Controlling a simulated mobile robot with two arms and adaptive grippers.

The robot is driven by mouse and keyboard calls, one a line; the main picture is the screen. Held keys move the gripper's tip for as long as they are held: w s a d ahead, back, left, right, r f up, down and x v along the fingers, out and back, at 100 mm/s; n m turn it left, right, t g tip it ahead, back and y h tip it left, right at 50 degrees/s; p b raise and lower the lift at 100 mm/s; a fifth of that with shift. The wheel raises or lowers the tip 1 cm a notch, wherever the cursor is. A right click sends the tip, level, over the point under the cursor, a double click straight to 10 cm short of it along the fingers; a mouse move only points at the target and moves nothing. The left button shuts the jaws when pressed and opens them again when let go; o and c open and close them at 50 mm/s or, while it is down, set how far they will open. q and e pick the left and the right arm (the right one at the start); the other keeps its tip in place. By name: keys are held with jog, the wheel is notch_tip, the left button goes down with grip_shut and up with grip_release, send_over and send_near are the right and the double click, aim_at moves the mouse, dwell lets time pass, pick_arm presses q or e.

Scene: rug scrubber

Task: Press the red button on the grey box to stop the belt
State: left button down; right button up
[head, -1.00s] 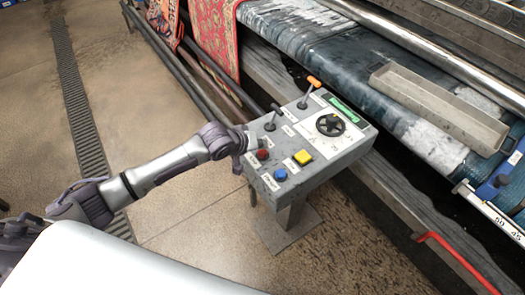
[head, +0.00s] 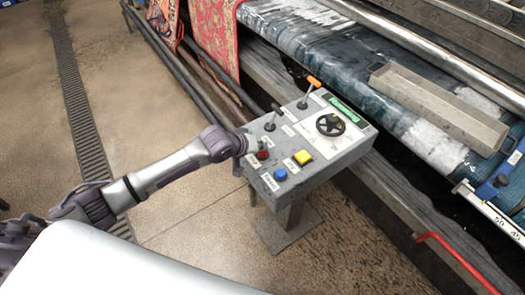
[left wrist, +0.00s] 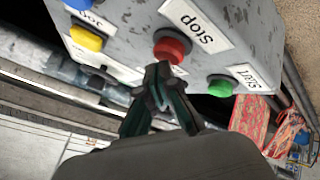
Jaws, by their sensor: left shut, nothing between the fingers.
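The grey box (head: 325,165) stands on a post, its sloped top full of controls. The red button (head: 263,155) is near its left edge, and also shows beside a "Stop" label in the left wrist view (left wrist: 172,46). My left gripper (head: 248,148) is at the box's left edge, beside the red button. In the left wrist view its dark fingers (left wrist: 158,73) are shut and empty, tips right by the red button's rim. I cannot tell whether they touch it. My right gripper is not in view.
A green button (left wrist: 220,87) labelled "Start" is close to the red one. The box also has a blue button (head: 280,174), a yellow button (head: 302,158), levers and a black knob (head: 331,125). A green "Running" sign (head: 343,108) is lit. The belt (head: 345,60) lies behind.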

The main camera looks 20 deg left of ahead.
aim_at(261, 153)
pick_arm(q)
jog(key=shift+f, duration=0.45)
dwell(0.5)
jog(key=shift+r+p, duration=1)
jog(key=shift+p, duration=0.1)
notch_tip(261, 153, up, 5)
jog(key=p, duration=0.5)
dwell(0.5)
